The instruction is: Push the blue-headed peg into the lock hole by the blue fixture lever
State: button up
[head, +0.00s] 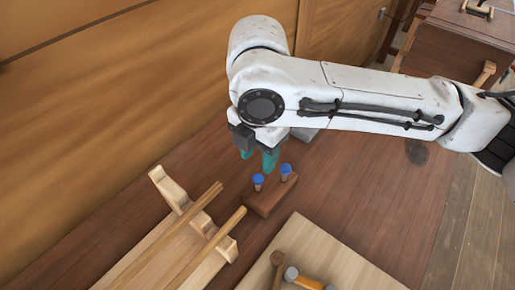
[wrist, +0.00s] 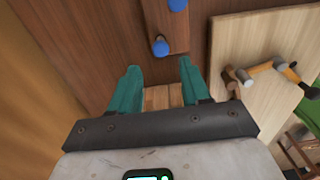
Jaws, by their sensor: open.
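Two blue-headed pegs stand upright in a brown wooden block (head: 264,203). One peg (head: 258,180) is at the block's left end and the other peg (head: 286,169) at its right end. In the wrist view, the nearer peg (wrist: 160,47) is just beyond the fingertips and the other peg (wrist: 177,5) is at the top edge. My gripper (head: 258,161) has teal fingers, open and empty, just behind the block; the spread fingers also show in the wrist view (wrist: 160,68). I cannot make out a lock hole or a blue fixture lever in either view.
A pale wooden fixture with two long rails (head: 192,232) stands left of the block. A light wooden board (head: 310,245) at the front right bears mallets (head: 278,262). A wooden wall (head: 110,110) runs behind. The dark plank surface (head: 345,190) to the right is clear.

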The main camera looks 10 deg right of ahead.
aim_at(258, 178)
notch_tip(258, 178, down, 5)
jog(key=b, duration=0.4)
jog(key=shift+f+b, duration=0.7)
jog(key=shift+f, duration=0.55)
jog(key=shift+c, duration=0.3)
jog(key=c, duration=0.8)
jog(key=shift+r, duration=0.15)
jog(key=shift+r+p, duration=2.4)
